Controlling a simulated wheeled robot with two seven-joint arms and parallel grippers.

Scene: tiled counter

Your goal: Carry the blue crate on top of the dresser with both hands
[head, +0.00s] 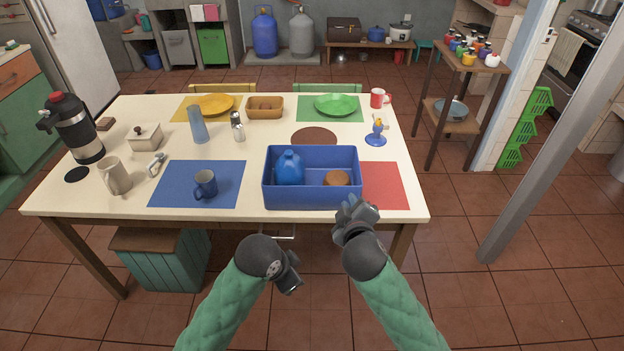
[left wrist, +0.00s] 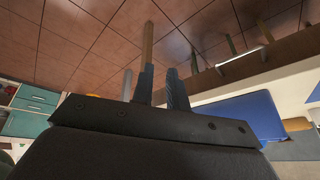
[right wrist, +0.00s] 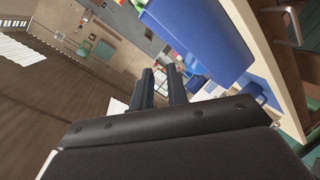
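The blue crate (head: 312,198) stands on the dining table, near its front edge. It holds a blue jug (head: 290,169) and a round brown item (head: 337,178). My right gripper (head: 356,208) is just outside the crate's front right corner, with its fingers apart and empty. The crate (right wrist: 205,38) also shows ahead of it in the right wrist view. My left gripper (head: 291,275) is in front of the table edge, below and apart from the crate; its fingers (left wrist: 159,80) show a narrow gap with nothing between. I cannot clearly identify a dresser.
A blue placemat (head: 178,184) with a dark mug (head: 205,184) lies left of the crate, a red placemat (head: 386,186) right of it. A teal box (head: 160,260) stands under the table. A green cabinet (head: 25,115) is at far left.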

